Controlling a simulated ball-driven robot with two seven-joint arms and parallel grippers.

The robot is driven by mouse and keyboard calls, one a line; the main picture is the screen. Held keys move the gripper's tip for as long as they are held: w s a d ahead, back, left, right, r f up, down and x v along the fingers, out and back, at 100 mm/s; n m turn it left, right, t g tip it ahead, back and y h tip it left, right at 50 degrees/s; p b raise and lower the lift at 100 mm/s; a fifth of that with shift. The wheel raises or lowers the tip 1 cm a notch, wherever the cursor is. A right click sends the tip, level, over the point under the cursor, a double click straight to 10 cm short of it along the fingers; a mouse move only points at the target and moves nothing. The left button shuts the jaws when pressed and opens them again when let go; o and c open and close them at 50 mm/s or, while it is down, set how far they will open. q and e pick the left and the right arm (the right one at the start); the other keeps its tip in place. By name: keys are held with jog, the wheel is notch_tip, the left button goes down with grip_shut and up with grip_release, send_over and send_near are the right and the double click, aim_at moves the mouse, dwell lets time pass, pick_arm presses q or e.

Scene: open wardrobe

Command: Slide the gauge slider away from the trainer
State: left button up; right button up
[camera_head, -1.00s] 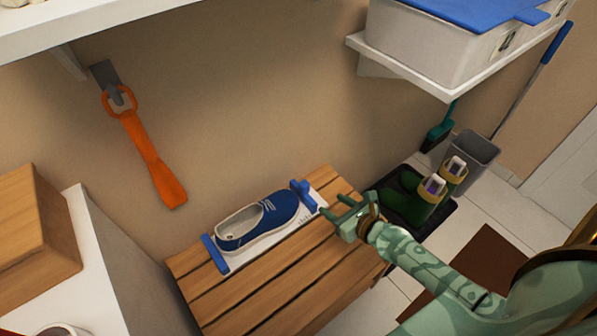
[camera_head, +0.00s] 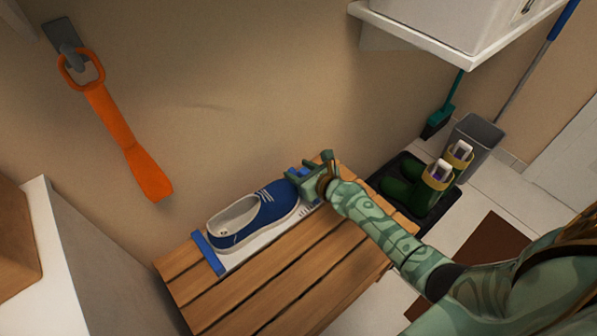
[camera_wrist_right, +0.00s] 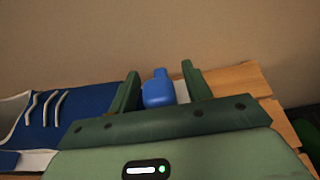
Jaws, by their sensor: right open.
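The blue trainer (camera_head: 258,215) lies on its side-on length along the white gauge board (camera_head: 262,240) on the slatted bench, toe to the right. It also shows at the left of the right wrist view (camera_wrist_right: 60,120). The gauge has a blue end stop (camera_head: 208,252) at the heel. The blue slider (camera_wrist_right: 158,90) stands between the open fingers of my right gripper (camera_wrist_right: 162,92) in the right wrist view; contact cannot be told. In the head view my right gripper (camera_head: 295,176) is at the toe end and partly hides the slider. My left gripper is not in view.
The slatted bench (camera_head: 290,285) has bare wood in front of the gauge. Green boots (camera_head: 425,185) stand on a dark tray to the right. An orange shoehorn (camera_head: 120,130) hangs on the wall. A white shelf (camera_head: 430,35) juts out at upper right.

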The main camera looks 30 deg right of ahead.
grip_shut()
jog(key=shift+w+d+f+b, duration=0.15)
jog(key=shift+d+b, duration=0.25)
jog(key=shift+d, duration=1.15)
jog(key=shift+w+d, duration=0.1)
jog(key=shift+r, duration=0.25)
grip_release()
jog(key=shift+d+f, duration=0.1)
jog(key=shift+d, duration=0.05)
